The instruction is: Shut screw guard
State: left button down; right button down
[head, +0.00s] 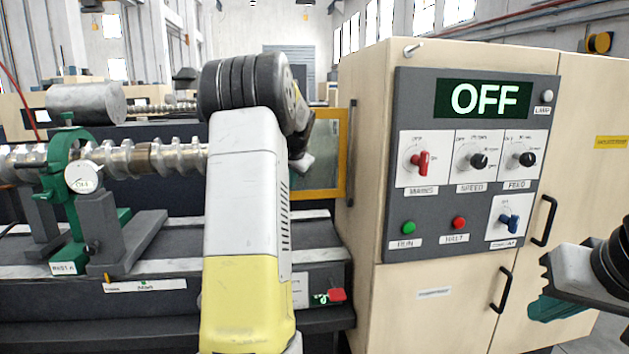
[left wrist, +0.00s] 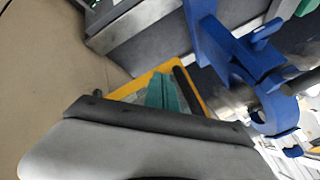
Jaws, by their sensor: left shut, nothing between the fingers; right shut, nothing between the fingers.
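The screw guard (head: 330,190), a yellow frame around a clear panel, stands upright beside the cabinet in the head view, partly behind my left arm. A corner of its yellow frame (left wrist: 138,84) shows in the left wrist view. The long metal screw (head: 112,155) lies uncovered left of my arm. My left gripper (head: 302,162) is in front of the guard, mostly hidden by my own arm. Its teal fingers (left wrist: 165,94) are shut and empty against the yellow frame in view; I cannot tell if they touch it. My right gripper (head: 550,300) is shut and empty at lower right.
The beige control cabinet (head: 370,150) stands right of the guard, its panel display (head: 484,99) reading OFF. A green ring support (head: 55,190) holds the screw at left. A blue clamp (left wrist: 225,50) is close to the left gripper in the wrist view.

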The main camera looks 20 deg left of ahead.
pick_arm(q)
jog(key=s+v, duration=0.1)
jog(key=v, duration=0.9)
jog(key=s+d+h, duration=0.2)
jog(key=s+d, duration=0.7)
jog(key=s+d+f+h, duration=0.2)
jog(key=s+d+f, duration=0.2)
jog(key=s+d, duration=0.4)
jog(key=s+d+f+n+h, duration=0.1)
jog(key=s+d+f, duration=0.3)
jog(key=s+d, duration=0.5)
jog(key=s+h, duration=0.1)
jog(key=s, duration=0.5)
jog(key=shift+n, duration=0.3)
pick_arm(e)
jog(key=shift+s+d, duration=0.15)
jog(key=shift+d, duration=0.05)
